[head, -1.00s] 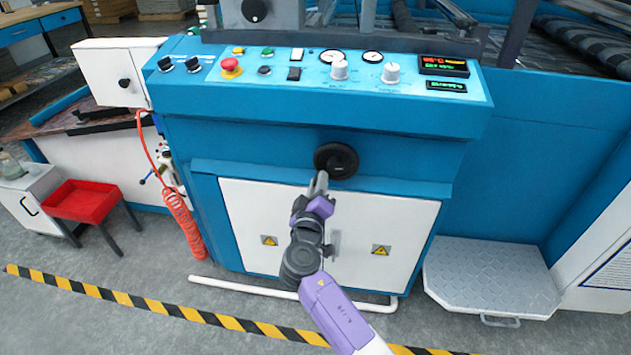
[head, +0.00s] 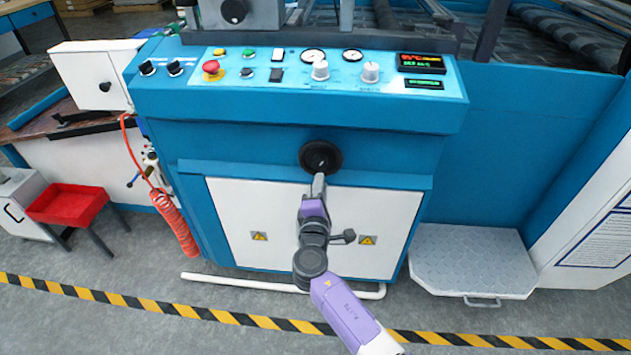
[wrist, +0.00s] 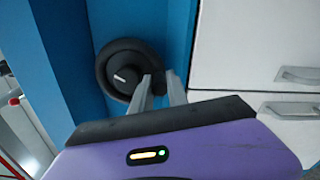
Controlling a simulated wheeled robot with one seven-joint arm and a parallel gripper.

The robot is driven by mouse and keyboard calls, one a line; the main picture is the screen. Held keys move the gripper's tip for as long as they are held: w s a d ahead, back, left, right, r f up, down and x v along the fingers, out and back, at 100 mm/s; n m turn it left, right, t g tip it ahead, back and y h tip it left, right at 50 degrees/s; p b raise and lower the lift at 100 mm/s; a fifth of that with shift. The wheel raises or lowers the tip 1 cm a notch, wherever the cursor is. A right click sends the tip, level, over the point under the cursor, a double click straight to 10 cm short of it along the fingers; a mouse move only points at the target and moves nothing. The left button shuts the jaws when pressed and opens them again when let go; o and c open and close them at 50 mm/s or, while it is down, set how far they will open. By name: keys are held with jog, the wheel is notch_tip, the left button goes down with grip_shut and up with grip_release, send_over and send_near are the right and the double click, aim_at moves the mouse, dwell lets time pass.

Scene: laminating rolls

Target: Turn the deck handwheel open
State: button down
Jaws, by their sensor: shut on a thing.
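The deck handwheel (head: 321,157) is a round black wheel on the blue front of the machine, below the control panel. It also shows in the wrist view (wrist: 118,66), with a hub in its middle. My gripper (head: 319,180) reaches up to the wheel's lower rim. In the wrist view my gripper's two grey fingers (wrist: 160,86) are at the wheel's rim, shut on it. The fingertips and the wheel's edge partly hide each other.
The control panel (head: 320,70) with knobs, gauges and a red button lies above the wheel. White cabinet doors (head: 270,215) are below it. A grey step (head: 470,262) stands at the right, a red tray (head: 68,205) and red coiled hose (head: 175,222) at the left.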

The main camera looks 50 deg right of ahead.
jog(key=shift+s+d+r+n+p, duration=0.1)
jog(key=shift+s+d+n+p, duration=0.25)
jog(key=shift+n, duration=0.4)
jog(key=shift+s+r+n+p, duration=0.15)
jog(key=shift+n+p, duration=0.3)
jog(key=shift+n, duration=0.25)
jog(key=shift+s+d+f+n+p, duration=0.1)
jog(key=shift+s+d+n+p, duration=0.25)
jog(key=shift+n, duration=0.4)
jog(key=shift+a, duration=0.1)
jog(key=c, duration=1.6)
grip_release()
jog(key=shift+r, duration=0.1)
jog(key=shift+o, duration=0.2)
jog(key=shift+a, duration=0.1)
jog(key=v, duration=0.7)
jog(key=shift+s+a+p, duration=0.2)
jog(key=shift+a+p, duration=0.05)
jog(key=shift+p, duration=0.15)
